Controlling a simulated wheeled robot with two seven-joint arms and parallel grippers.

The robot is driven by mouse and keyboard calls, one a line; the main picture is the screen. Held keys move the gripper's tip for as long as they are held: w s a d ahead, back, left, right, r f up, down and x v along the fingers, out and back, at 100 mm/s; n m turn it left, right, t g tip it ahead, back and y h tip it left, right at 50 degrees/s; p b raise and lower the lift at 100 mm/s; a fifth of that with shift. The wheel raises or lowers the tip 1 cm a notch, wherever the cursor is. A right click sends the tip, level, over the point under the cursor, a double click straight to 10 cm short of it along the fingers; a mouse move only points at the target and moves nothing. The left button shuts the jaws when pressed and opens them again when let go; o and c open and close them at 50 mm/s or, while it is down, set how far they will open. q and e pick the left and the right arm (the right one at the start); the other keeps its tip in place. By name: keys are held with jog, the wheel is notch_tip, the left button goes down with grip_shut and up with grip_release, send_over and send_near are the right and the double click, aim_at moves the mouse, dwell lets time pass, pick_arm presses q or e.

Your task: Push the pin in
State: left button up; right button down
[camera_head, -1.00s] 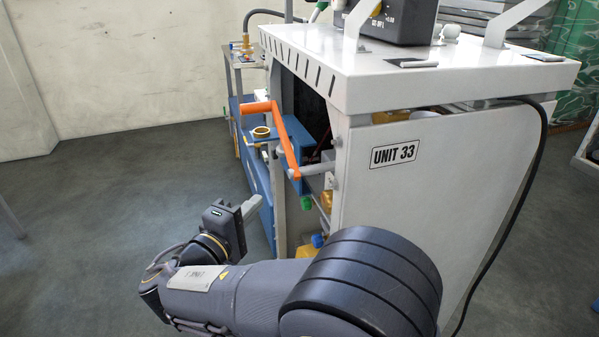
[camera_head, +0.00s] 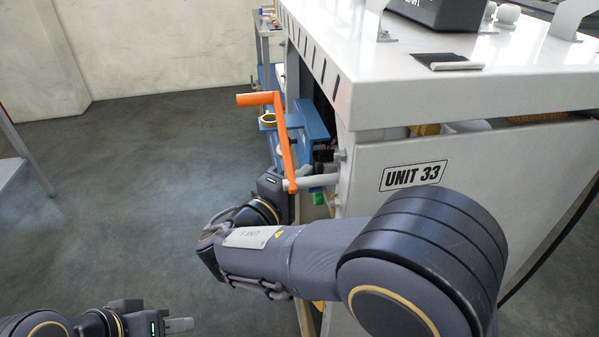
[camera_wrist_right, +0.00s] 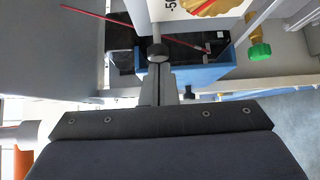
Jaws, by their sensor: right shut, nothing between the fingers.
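A dark round knob (camera_wrist_right: 157,52) on a thin grey stem, which looks like the pin, stands straight in front of my right gripper (camera_wrist_right: 158,72) in the right wrist view. The right fingers are shut with nothing between them, and their tips are at or just below the knob; I cannot tell if they touch. In the head view the right wrist is beside the orange crank (camera_head: 280,130), its fingertips hidden. My left gripper (camera_head: 180,325) is low at the left, away from the unit; its finger gap is not clear.
The white cabinet marked UNIT 33 (camera_head: 480,160) fills the right. The crank juts out close to my right wrist. A blue bracket (camera_wrist_right: 195,72), a thin red rod (camera_wrist_right: 95,13) and a green knob (camera_wrist_right: 260,51) surround the pin. Open floor (camera_head: 130,170) lies left.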

aim_at(322, 168)
pick_arm(q)
jog(key=shift+w+f, duration=0.1)
pick_arm(e)
jog(key=shift+d, duration=0.15)
jog(key=shift+w+d+f+b, duration=0.1)
jog(key=shift+w+d+b, duration=0.15)
jog(key=shift+d+b, duration=0.55)
jog(key=shift+d, duration=0.35)
pick_arm(q)
jog(key=shift+f, duration=0.45)
